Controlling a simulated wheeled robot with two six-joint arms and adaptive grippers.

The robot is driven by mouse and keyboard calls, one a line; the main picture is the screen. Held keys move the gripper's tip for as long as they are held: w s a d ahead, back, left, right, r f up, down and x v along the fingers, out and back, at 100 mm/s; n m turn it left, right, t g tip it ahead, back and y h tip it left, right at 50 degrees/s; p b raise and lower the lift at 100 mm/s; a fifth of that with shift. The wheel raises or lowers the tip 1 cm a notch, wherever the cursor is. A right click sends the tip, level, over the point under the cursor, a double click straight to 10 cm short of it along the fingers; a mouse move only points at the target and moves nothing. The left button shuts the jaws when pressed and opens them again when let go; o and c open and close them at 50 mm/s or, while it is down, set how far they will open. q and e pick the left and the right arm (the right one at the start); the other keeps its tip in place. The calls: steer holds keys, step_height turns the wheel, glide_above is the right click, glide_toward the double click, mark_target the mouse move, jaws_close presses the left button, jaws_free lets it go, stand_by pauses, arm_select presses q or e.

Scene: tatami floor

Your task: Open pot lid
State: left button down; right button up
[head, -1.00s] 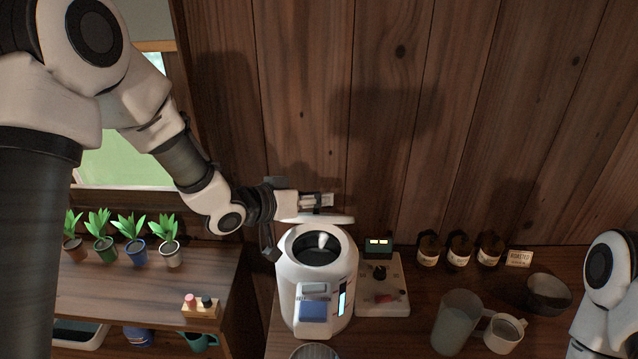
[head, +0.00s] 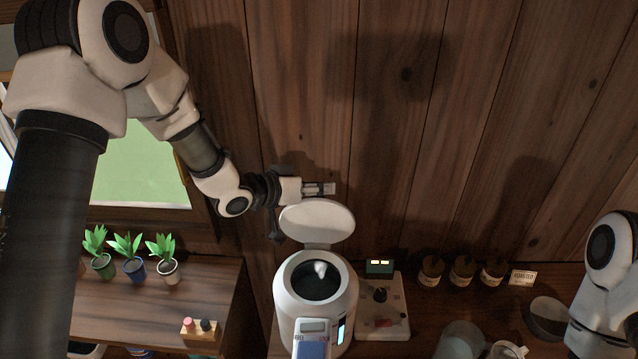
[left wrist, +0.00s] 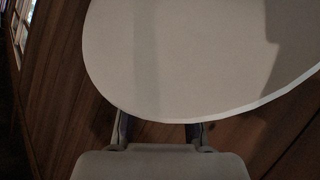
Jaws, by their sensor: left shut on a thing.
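The white rounded pot (head: 312,300) stands on the counter with its dark inside showing. Its pale oval lid (head: 317,222) is raised on the hinge at the back and leans up towards the wall. My left gripper (head: 322,188) is at the lid's upper edge, shut on the lid. In the left wrist view the lid (left wrist: 200,60) fills the upper part and hides the tips of the two fingers (left wrist: 158,132). My right arm shows at the right edge, but its gripper is out of the picture.
A control box (head: 382,310) stands close to the pot's right. Several brown jars (head: 462,270), a small sign (head: 522,277), a dark bowl (head: 547,318) and a glass pitcher (head: 460,342) are further right. Potted plants (head: 133,268) stand at left. A plank wall (head: 400,120) is close behind.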

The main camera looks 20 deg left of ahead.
arm_select(q)
steer(key=shift+a+f+g, duration=0.1)
steer(key=shift+f+g, duration=0.2)
steer(key=shift+f, duration=0.35)
steer(key=shift+s+f, duration=0.1)
steer(key=c, duration=0.9)
jaws_free()
steer(key=shift+w+a, duration=0.15)
steer(key=shift+w, duration=0.3)
